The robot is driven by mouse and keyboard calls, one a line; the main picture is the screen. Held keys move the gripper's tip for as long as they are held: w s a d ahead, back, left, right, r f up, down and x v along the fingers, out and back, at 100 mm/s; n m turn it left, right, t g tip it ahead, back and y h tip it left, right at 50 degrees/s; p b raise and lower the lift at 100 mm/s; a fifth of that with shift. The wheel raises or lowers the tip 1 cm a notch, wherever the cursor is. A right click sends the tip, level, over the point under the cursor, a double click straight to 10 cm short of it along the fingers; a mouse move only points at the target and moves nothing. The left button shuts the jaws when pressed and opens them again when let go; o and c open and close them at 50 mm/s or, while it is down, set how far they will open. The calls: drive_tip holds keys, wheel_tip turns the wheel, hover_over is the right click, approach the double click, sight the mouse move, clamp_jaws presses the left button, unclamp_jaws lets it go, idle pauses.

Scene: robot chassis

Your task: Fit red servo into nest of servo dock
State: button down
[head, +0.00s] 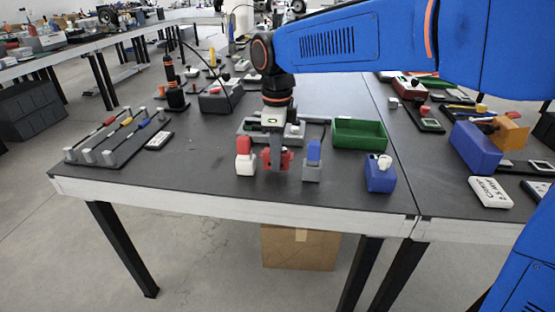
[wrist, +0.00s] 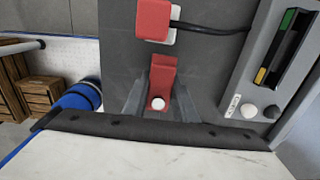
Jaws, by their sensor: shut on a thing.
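My gripper (head: 276,158) points down over the front middle of the bench, shut on the red servo (head: 288,158). In the wrist view the red servo (wrist: 163,75), with a white round part at its near end, sits between the grey fingers (wrist: 160,98). A grey fixture (head: 246,126), likely the servo dock, stands behind the gripper, partly hidden by it. Its nest cannot be made out. In the wrist view a grey unit (wrist: 245,75) with green and yellow parts lies right of the servo. I cannot tell whether the held servo touches the bench.
A white block with a red top (head: 245,165) stands close left of the gripper. A grey stand with a blue part (head: 312,170) is close right. A green tray (head: 360,134) and a blue box (head: 380,178) stand farther right.

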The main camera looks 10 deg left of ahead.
drive_tip(key=shift+f, duration=0.7)
drive_tip(key=c, duration=1.4)
unclamp_jaws()
drive_tip(key=shift+f, duration=0.1)
drive_tip(key=shift+c, duration=0.2)
